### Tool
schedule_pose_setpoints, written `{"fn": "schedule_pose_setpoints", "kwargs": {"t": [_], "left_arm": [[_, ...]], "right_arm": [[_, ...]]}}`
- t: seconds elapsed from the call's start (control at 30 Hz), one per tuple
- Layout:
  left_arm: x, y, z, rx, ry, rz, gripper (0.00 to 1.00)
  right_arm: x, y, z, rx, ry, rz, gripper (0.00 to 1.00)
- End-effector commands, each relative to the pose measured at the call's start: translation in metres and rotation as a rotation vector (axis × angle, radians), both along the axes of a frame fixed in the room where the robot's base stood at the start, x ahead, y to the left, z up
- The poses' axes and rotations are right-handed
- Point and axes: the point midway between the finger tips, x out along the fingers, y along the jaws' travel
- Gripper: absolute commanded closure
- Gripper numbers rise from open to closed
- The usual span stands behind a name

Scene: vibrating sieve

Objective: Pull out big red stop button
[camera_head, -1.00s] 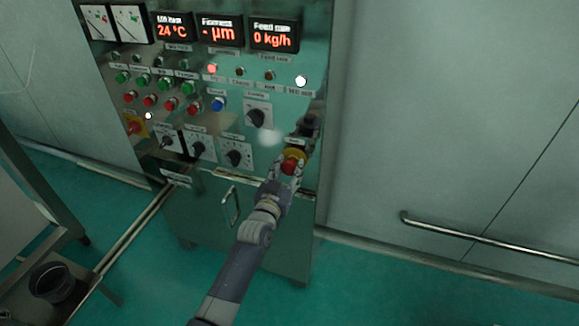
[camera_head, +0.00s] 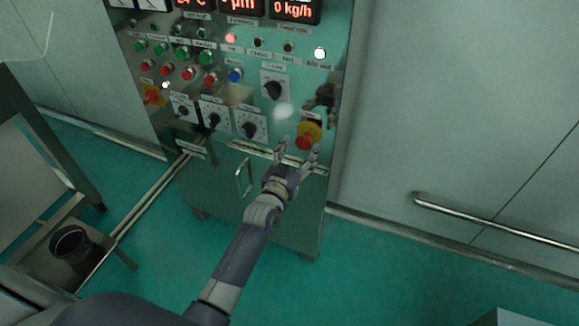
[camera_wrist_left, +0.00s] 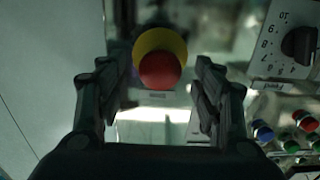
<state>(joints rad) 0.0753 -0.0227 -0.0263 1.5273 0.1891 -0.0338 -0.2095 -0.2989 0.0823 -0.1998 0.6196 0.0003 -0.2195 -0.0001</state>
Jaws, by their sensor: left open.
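The big red stop button (camera_head: 304,142) sits on a yellow round base (camera_head: 313,130) at the lower right of the control cabinet's panel. In the left wrist view the red button (camera_wrist_left: 161,71) shows beyond and between the two fingers. My left gripper (camera_head: 297,156) is open just below and in front of the button. In the wrist view its fingers (camera_wrist_left: 163,95) stand apart, with nothing seen held between them. My right gripper is not in view.
The cabinet panel (camera_head: 290,95) carries dials, coloured push buttons and lit displays. A second red button on yellow (camera_head: 152,95) is at the panel's left edge. A wall handrail (camera_head: 490,227) runs at the right. A dark bucket (camera_head: 70,244) stands at lower left.

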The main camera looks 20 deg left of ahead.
Motion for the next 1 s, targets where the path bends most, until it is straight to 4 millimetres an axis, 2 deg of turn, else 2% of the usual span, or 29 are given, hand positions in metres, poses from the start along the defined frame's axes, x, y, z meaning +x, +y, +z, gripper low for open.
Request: {"fn": "schedule_pose_setpoints", "kwargs": {"t": [0.03,0.2,0.43,0.6,1.0], "left_arm": [[-0.012,0.001,-0.002,0.000,0.003,0.000,0.39],[-0.047,0.002,-0.001,0.000,0.002,0.000,0.39],[-0.081,0.003,-0.001,0.000,0.002,0.000,0.39],[-0.091,0.003,-0.001,0.000,0.001,0.000,0.39],[-0.091,0.004,0.000,0.000,0.000,0.000,0.39]], "right_arm": [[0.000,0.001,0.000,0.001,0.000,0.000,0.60],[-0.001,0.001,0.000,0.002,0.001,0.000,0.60],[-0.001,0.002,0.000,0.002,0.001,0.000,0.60],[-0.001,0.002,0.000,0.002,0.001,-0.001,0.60],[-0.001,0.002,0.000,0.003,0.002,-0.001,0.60]]}}
